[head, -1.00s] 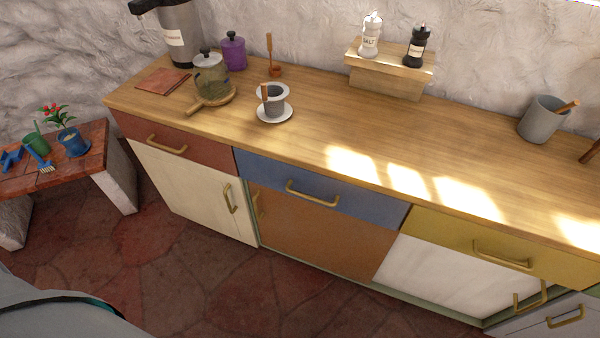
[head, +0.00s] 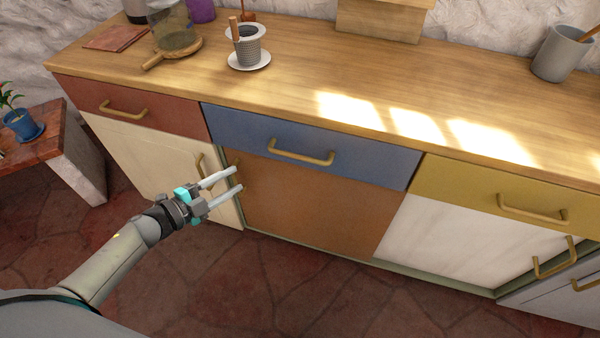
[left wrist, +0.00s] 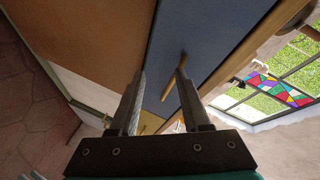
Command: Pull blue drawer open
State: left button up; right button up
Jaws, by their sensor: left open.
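The blue drawer (head: 310,145) is shut, in the middle of the counter front under the wooden top. Its brass handle (head: 301,157) runs across its face. In the left wrist view the blue drawer front (left wrist: 205,45) appears turned on its side, with the handle (left wrist: 180,88) near the right finger. My left gripper (head: 240,179) is open and empty. In the head view it appears left of the handle and a little lower, in front of the cabinet doors. The left wrist view shows its two fingers (left wrist: 158,105) apart with nothing between them. My right gripper is not in view.
A red drawer (head: 130,107) is to the left and a yellow drawer (head: 480,190) to the right. An orange-brown door (head: 310,205) is below the blue drawer. A cup on a saucer (head: 249,62) stands on the counter. A low bench (head: 50,145) is at the left.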

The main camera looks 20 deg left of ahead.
aim_at(297, 158)
pick_arm(q)
jog(key=d+r+m+g+h+b, duration=0.3)
jog(key=d+r+m+h+b, duration=0.15)
jog(key=m, duration=0.35)
jog(key=shift+h, duration=0.35)
jog(key=x, duration=0.4)
jog(key=b+x, duration=0.1)
jog(key=x, duration=0.3)
jog(key=b+x, duration=0.1)
jog(key=x, duration=0.3)
jog(key=shift+w+f, duration=0.1)
jog(key=shift+w, duration=0.5)
jog(key=shift+x, duration=0.75)
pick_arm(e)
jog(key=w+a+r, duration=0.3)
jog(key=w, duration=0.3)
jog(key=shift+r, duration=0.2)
pick_arm(q)
jog(key=shift+c, duration=0.4)
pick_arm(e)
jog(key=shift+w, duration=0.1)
pick_arm(q)
grip_shut()
